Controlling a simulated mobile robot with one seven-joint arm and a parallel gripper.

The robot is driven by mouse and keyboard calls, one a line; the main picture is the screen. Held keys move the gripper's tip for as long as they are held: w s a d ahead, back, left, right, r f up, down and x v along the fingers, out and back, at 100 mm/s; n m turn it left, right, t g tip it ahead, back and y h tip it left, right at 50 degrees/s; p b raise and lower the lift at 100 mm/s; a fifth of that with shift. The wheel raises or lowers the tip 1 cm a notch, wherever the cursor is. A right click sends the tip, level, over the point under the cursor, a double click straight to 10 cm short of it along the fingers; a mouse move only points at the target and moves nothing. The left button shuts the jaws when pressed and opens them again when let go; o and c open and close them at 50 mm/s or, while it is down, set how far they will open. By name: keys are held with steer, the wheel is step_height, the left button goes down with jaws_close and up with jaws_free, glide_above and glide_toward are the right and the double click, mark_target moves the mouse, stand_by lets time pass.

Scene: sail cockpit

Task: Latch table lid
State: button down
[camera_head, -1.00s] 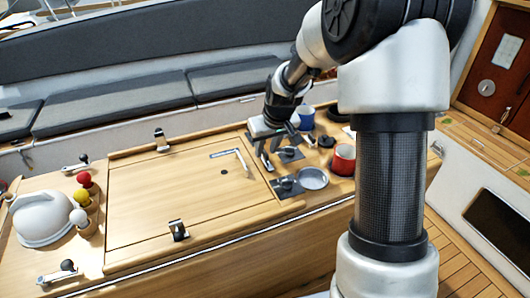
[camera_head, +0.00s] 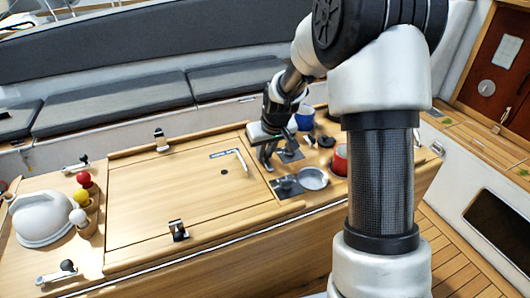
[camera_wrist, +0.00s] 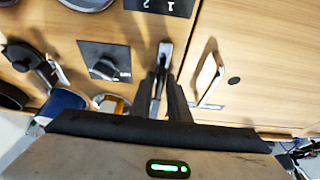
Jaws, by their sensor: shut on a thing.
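The wooden table lid (camera_head: 160,200) lies flat and closed in the head view. A small clamp-like latch (camera_head: 178,230) sits on its front edge, and a similar one (camera_head: 160,140) at its back edge. An L-shaped metal handle (camera_head: 241,161) lies near the lid's right side, and it also shows in the wrist view (camera_wrist: 208,78). My gripper (camera_head: 268,163) is down at the right edge of the lid. In the wrist view, the fingers (camera_wrist: 165,88) are closed together on a thin metal lever (camera_wrist: 164,50). The lever's base is hidden by the fingers.
A white rounded kettle-like object (camera_head: 42,218) and small coloured-topped jars (camera_head: 84,200) stand left. The lid's top is mostly clear.

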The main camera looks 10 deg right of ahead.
steer(key=m+h, duration=0.1)
steer(key=m, duration=0.1)
steer(key=m+b, duration=0.1)
steer(key=m, duration=0.1)
steer(key=shift+a+h, duration=0.2)
steer(key=shift+h, duration=0.2)
steer(key=m+h, duration=0.1)
steer(key=m, duration=0.2)
steer(key=m+g+h, duration=0.1)
steer(key=m, duration=0.2)
steer(key=shift+w+r, duration=0.1)
steer(key=m+g+h+p, duration=0.1)
steer(key=m, duration=0.3)
steer(key=shift+w+a+m+g+p, duration=0.1)
steer(key=shift+m+g+p, duration=0.6)
steer(key=shift+m, duration=1.1)
steer(key=c, duration=1.8)
jaws_free()
steer(key=shift+c, duration=0.2)
